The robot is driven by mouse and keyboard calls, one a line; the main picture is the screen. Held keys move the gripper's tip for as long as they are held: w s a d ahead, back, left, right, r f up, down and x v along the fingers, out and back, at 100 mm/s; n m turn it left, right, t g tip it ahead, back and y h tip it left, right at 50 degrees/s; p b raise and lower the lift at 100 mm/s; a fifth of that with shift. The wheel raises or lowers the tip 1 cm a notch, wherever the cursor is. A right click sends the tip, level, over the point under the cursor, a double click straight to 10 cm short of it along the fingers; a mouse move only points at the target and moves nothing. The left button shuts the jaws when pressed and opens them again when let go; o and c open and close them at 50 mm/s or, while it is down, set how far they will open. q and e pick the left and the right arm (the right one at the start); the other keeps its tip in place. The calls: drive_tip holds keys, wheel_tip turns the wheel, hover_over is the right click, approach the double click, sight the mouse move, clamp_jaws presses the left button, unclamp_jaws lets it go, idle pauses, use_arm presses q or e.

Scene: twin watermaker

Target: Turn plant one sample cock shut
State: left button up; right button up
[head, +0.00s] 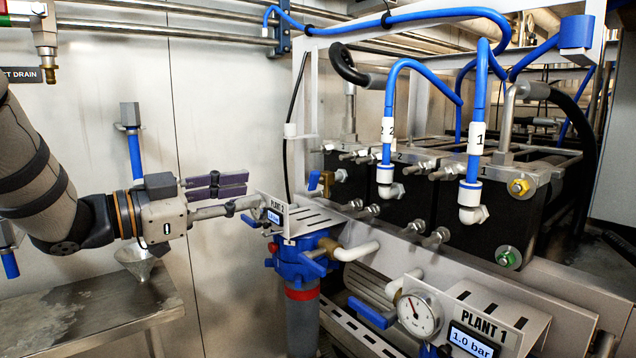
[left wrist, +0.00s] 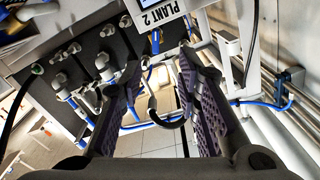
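A white sign reading PLANT 1 (head: 481,325) stands at the lower right, beside a round gauge (head: 414,313) and a 1.0 bar display (head: 470,341). A blue lever (head: 371,312) lies left of the gauge; no label shows whether it is the sample cock. My left gripper (head: 250,191) is at the left of the PLANT 2 sign (head: 273,204), well away from that lever. In the left wrist view its purple-padded fingers (left wrist: 160,65) are apart with nothing held between them. My right gripper is not in view.
A blue filter head (head: 300,262) sits just below the gripper. A brass valve with a blue handle (head: 314,180) is beyond it. Black units with blue hoses fill the right. A metal bench (head: 90,315) with a funnel (head: 140,264) is at the left.

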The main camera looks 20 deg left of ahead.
sight(310, 179)
use_arm(q)
drive_tip(key=x, duration=1.1)
drive_tip(key=shift+d+r, duration=0.25)
drive_tip(key=shift+d, duration=0.4)
clamp_jaws()
